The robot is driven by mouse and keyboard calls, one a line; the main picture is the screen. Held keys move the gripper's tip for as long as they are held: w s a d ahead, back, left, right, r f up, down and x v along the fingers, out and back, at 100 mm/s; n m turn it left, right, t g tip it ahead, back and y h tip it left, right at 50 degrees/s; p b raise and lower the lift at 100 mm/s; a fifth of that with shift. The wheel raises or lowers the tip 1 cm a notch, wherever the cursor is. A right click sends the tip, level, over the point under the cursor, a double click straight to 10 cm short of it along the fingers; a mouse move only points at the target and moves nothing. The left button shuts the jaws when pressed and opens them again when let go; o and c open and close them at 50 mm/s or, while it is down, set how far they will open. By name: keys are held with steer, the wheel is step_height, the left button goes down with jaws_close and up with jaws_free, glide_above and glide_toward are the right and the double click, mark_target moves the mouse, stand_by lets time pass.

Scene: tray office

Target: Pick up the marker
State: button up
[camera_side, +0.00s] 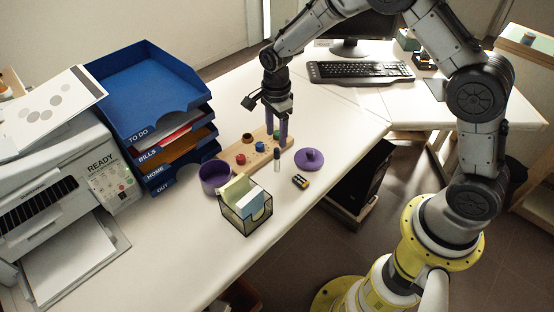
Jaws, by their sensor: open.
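A slim upright marker (277,164), pale with a dark upper end, stands on the white desk at the front edge of a wooden board. My gripper (277,139) points straight down above it, with its two purple fingers apart. The marker's top shows just below and roughly between the fingertips. I cannot tell whether the fingers touch it. Nothing is visibly held.
The wooden board (229,155) carries several coloured pegs. A purple lid (309,160) and a small black-and-yellow object (300,182) lie to the right. A purple bowl (214,178), mesh note holder (245,217) and blue trays (150,80) stand left. The desk front is clear.

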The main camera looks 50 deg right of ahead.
mark_target(277, 159)
step_height(277, 159, down, 10)
steer(key=shift+s+f, duration=0.1)
steer(key=shift+f, duration=0.15)
stand_by(0.4)
jaws_close()
